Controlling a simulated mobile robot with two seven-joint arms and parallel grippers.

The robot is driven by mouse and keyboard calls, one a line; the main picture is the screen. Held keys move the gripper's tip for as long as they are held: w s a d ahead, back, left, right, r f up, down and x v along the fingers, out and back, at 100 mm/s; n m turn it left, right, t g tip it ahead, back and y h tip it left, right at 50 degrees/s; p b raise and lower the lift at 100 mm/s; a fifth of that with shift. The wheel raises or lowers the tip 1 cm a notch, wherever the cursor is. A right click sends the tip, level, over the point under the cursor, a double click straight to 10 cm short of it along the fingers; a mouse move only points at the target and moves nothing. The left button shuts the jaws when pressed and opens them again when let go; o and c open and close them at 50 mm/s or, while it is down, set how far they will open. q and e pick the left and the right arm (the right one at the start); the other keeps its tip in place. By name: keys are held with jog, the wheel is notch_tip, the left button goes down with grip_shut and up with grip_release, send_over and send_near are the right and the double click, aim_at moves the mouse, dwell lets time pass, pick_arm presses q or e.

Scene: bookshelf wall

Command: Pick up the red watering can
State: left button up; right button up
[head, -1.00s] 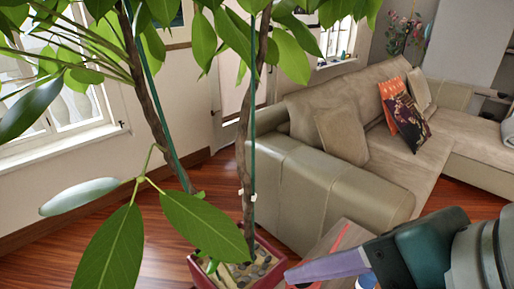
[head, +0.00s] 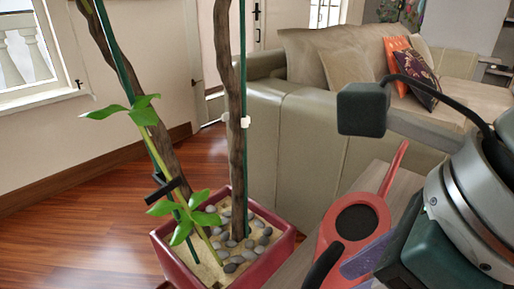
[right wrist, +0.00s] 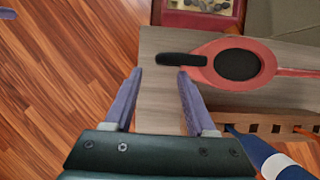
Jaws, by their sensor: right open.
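The red watering can (head: 356,222) stands on a small wooden table in the head view, its long red spout pointing up and to the right. Its black handle (head: 322,266) faces the lower left. In the right wrist view the can (right wrist: 212,79) shows from above, with a dark round top and the handle (right wrist: 180,60) pointing left. My right gripper (right wrist: 160,73) is open and empty. Its fingertips are close to the handle in that picture, the right one nearest; I cannot tell the height gap. In the head view my right arm covers part of the table. My left gripper is not identifiable.
A potted plant in a red square pot (head: 268,262) stands left of the table (right wrist: 165,105). A beige sofa (head: 300,140) is behind. A blue and white item (right wrist: 268,155) is at the wrist view's lower right. Wood floor (head: 70,225) is clear at left.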

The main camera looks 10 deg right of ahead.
jog(key=b+x, duration=0.1)
jog(key=x, duration=0.2)
jog(key=b+x, duration=0.2)
jog(key=x, duration=0.1)
jog(key=b+x, duration=0.1)
jog(key=x, duration=0.3)
jog(key=shift+s+d+f+b, duration=0.15)
jog(key=shift+s+f+b, duration=0.05)
jog(key=shift+s+b, duration=0.15)
jog(key=shift+r, duration=0.1)
grip_shut()
jog(key=shift+w, duration=0.1)
dwell(0.7)
